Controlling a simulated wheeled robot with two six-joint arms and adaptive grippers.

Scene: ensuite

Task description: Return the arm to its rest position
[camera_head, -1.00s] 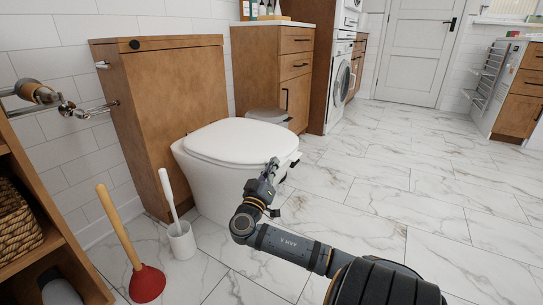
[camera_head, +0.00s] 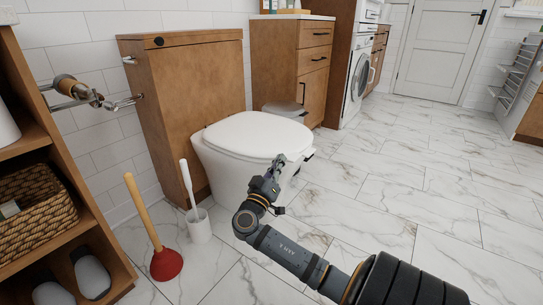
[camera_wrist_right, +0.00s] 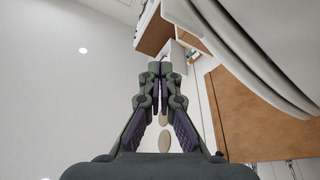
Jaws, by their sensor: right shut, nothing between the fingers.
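My right arm (camera_head: 290,252) reaches in from the lower right of the head view. Its gripper (camera_head: 279,160) is in front of the toilet's near right side and overlaps the toilet (camera_head: 255,138) in the picture. In the right wrist view my right gripper (camera_wrist_right: 160,68) is shut with nothing between its fingers. The toilet's white underside (camera_wrist_right: 265,50) fills the upper right of that view; I cannot tell if there is contact. My left gripper is not in view.
A red plunger (camera_head: 167,264) and a toilet brush in its holder (camera_head: 199,226) stand left of the toilet. A wooden shelf (camera_head: 95,225) with a basket (camera_head: 35,215) and slippers (camera_head: 92,275) is at the left. The marble floor (camera_head: 420,190) at the right is clear.

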